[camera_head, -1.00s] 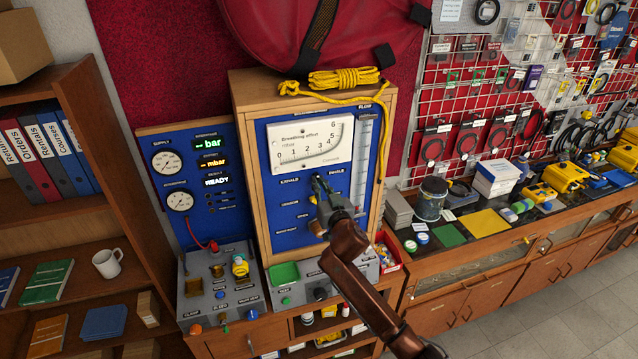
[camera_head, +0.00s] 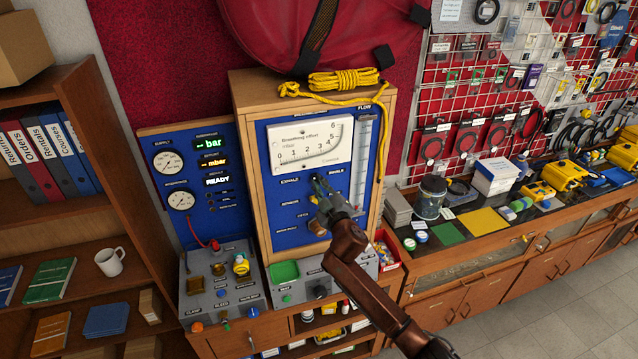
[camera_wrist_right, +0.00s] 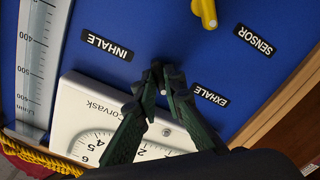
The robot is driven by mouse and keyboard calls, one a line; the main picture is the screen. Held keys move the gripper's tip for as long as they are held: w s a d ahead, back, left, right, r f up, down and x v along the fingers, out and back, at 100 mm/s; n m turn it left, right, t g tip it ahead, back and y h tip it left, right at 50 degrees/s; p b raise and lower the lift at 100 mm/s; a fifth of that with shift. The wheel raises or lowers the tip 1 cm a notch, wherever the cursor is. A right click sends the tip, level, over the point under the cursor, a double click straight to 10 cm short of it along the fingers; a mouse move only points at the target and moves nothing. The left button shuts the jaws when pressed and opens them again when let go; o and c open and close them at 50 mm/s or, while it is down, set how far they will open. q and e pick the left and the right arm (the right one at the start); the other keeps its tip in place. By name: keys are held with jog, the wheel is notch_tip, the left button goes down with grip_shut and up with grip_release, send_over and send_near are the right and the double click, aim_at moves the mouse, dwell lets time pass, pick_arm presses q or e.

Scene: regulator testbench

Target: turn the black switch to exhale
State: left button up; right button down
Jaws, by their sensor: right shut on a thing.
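The black switch (camera_wrist_right: 163,88) is on the blue panel between the EXHALE label (camera_wrist_right: 210,95) and the INHALE label (camera_wrist_right: 107,46). My right gripper (camera_wrist_right: 164,80) is shut on it, with dark green fingers on either side. The fingers hide most of the switch, and I cannot tell clearly which label it points to. In the head view my right gripper (camera_head: 318,183) reaches the panel just below the breathing effort gauge (camera_head: 311,144), between the EXHALE label (camera_head: 289,182) and the INHALE label (camera_head: 334,172). My left gripper is not in view.
A yellow knob (camera_wrist_right: 205,12) sits by the SENSOR label (camera_wrist_right: 253,41) close to the gripper. The flow tube (camera_head: 363,160) is right of the gauge. Yellow rope (camera_head: 335,84) lies on the cabinet top. A grey control box (camera_head: 222,285) stands below left.

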jog(key=shift+n, duration=0.3)
dwell(0.4)
jog(key=c, duration=2)
grip_release()
jog(key=shift+s, duration=0.1)
jog(key=v, duration=1.2)
